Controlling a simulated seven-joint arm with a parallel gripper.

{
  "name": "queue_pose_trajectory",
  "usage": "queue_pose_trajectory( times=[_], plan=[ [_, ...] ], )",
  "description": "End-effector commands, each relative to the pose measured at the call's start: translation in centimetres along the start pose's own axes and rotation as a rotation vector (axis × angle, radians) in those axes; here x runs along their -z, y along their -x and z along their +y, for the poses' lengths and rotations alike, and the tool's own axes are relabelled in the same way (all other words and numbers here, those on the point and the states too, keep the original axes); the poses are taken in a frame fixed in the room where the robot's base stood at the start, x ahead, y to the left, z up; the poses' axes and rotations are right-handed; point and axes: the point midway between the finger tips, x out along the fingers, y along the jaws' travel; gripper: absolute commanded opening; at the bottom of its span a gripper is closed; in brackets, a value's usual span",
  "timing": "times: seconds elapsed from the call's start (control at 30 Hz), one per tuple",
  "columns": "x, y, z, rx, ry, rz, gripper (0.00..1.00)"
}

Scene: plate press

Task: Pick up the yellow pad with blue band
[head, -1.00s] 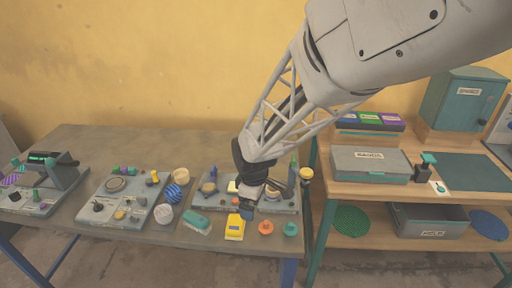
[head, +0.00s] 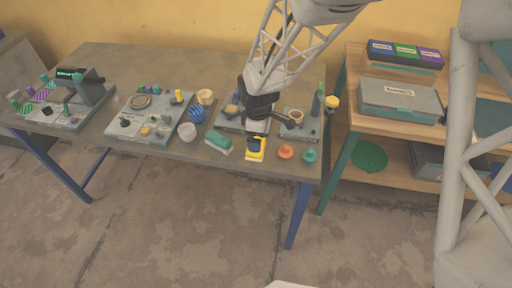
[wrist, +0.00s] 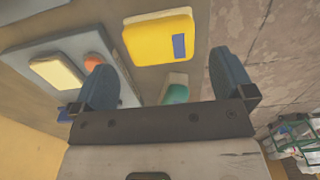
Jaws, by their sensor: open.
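The yellow pad with a blue band (head: 257,155) lies at the front edge of the workbench. In the wrist view the yellow pad (wrist: 152,36) lies flat beyond the fingertips, and its blue patch faces right. My gripper (head: 256,140) is over the back part of the pad in the head view and partly hides it. In the wrist view my gripper (wrist: 165,80) has its two blue fingers wide apart with nothing held between them. The pad appears ahead of the fingers, not between them.
A teal pad with a pale base (head: 218,143) lies left of the yellow pad. An orange knob (head: 286,151) and a teal knob (head: 310,155) stand to its right. A grey station plate (head: 240,121) is behind it. The floor in front is clear.

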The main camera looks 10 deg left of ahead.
Motion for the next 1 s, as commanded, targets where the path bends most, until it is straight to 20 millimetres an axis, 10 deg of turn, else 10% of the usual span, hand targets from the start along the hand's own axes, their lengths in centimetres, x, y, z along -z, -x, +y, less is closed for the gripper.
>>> queue_pose_trajectory(
  times=[1.0],
  plan=[
    [0.0,-5.0,0.1,0.002,-0.001,-0.001,1.00]
  ],
)
